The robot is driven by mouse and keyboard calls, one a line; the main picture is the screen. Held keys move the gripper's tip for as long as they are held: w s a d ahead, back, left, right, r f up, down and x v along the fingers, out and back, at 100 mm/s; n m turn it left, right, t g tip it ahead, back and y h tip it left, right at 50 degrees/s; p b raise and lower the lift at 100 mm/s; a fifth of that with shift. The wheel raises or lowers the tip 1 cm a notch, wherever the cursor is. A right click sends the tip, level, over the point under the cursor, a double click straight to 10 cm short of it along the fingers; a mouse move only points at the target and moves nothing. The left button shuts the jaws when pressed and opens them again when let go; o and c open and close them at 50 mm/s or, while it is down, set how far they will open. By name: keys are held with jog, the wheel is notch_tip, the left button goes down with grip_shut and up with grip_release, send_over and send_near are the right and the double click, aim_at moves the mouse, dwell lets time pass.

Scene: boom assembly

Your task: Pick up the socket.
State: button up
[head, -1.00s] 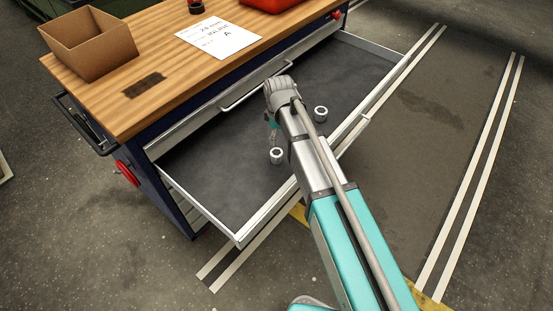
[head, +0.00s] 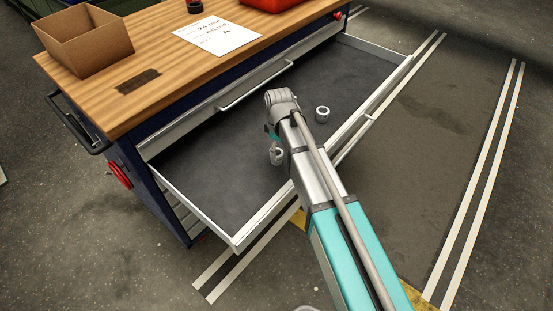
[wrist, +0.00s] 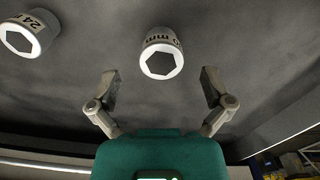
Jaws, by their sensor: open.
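Two pale metal sockets stand in the open drawer (head: 215,185). In the wrist view, one socket (wrist: 161,55) with a hexagonal opening and a partly readable "mm" label lies just beyond my open, empty gripper (wrist: 160,75), roughly centred between the fingertips but not touched. The other socket (wrist: 28,33), marked "24", is at the upper left. In the head view, one socket (head: 277,157) shows beside my downward-pointing gripper, and the other socket (head: 322,114) is right of my wrist. My arm hides most of the gripper there. I cannot tell which head-view socket bears which label.
The drawer's raised metal walls surround the sockets, and its left floor is clear. A wooden bench top (head: 185,60) above the drawer carries a cardboard box (head: 85,45), a printed sheet (head: 217,36), and a red item (head: 265,4). A drawer handle (head: 255,87) lies behind my wrist.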

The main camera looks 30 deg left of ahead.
aim_at(278, 153)
jog(key=shift+f, duration=0.15)
jog(key=shift+f+b, duration=2.5)
jog(key=shift+b, duration=0.1)
jog(key=c, duration=1.3)
jog(key=shift+r, duration=0.25)
notch_tip(278, 153, up, 2)
jog(key=shift+p, duration=1.25)
jog(key=s+d+r+p, duration=0.6)
jog(key=s+r+p, duration=0.1)
jog(key=s+d+r+p, duration=0.3)
jog(key=shift+s+r, duration=0.3)
jog(key=shift+s, duration=0.05)
